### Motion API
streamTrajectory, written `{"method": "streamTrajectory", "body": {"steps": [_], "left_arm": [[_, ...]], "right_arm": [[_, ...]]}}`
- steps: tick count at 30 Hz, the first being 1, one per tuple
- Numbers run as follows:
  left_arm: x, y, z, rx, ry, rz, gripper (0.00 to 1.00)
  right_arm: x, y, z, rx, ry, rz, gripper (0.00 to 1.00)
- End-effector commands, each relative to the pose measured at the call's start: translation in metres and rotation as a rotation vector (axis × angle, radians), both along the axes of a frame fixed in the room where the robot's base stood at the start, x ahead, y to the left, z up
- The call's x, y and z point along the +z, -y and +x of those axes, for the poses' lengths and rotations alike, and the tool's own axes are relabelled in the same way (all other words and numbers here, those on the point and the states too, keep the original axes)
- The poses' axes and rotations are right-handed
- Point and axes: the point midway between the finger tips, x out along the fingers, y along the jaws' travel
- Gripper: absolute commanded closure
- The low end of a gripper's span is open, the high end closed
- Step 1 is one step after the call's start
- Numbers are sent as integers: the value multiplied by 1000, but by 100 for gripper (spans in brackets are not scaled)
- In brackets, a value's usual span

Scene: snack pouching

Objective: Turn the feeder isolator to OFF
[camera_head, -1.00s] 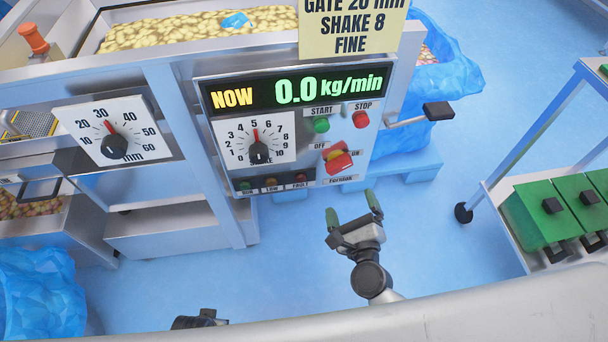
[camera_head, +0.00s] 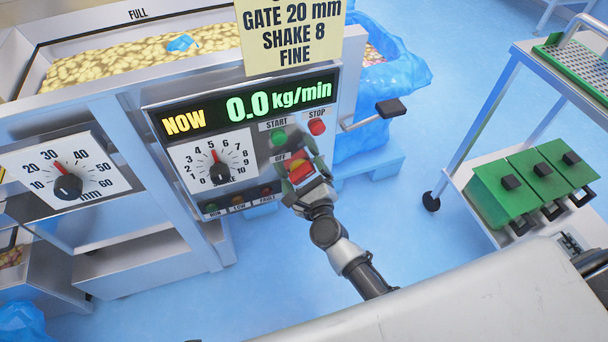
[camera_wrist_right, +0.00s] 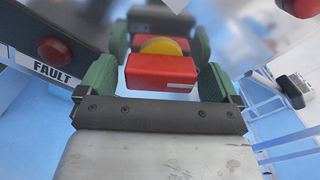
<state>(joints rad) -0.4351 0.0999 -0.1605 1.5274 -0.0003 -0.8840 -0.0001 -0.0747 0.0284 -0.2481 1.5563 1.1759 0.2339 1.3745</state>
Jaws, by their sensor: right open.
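The feeder isolator is a red handle on a yellow disc (camera_head: 299,169), low on the right of the control panel. In the right wrist view its red handle (camera_wrist_right: 160,73) lies between my green fingertips, with the yellow disc behind it. My right gripper (camera_head: 300,170) is open around the handle, one finger on each side, with a visible gap at least on the right. The OFF label (camera_head: 280,158) shows at the handle's upper left; the ON label is hidden by my gripper. My left gripper is not clearly in view.
The green START button (camera_head: 279,138) and red STOP button (camera_head: 317,126) sit just above. The black shake knob (camera_head: 220,172) is to the left. A black-ended lever (camera_head: 390,108) juts out at the right. A cart with green boxes (camera_head: 505,190) stands further right.

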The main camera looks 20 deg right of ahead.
Motion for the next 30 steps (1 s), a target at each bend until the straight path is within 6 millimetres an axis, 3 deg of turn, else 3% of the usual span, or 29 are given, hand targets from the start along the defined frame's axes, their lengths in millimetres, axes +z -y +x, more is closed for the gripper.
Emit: {"method": "streamTrajectory", "body": {"steps": [2, 12, 22, 30], "left_arm": [[0, 0, 0, 0, 0, 0, 100], [0, 0, 0, 0, 1, 0, 100], [-1, 0, -2, 0, 4, -1, 100], [-24, -1, -21, -5, -23, -1, 100]], "right_arm": [[0, 0, 0, 0, 0, 0, 6], [0, 0, 0, 0, 0, 0, 56], [1, 0, 0, 1, 1, -51, 56], [2, 0, 0, 2, 7, -227, 56]]}}
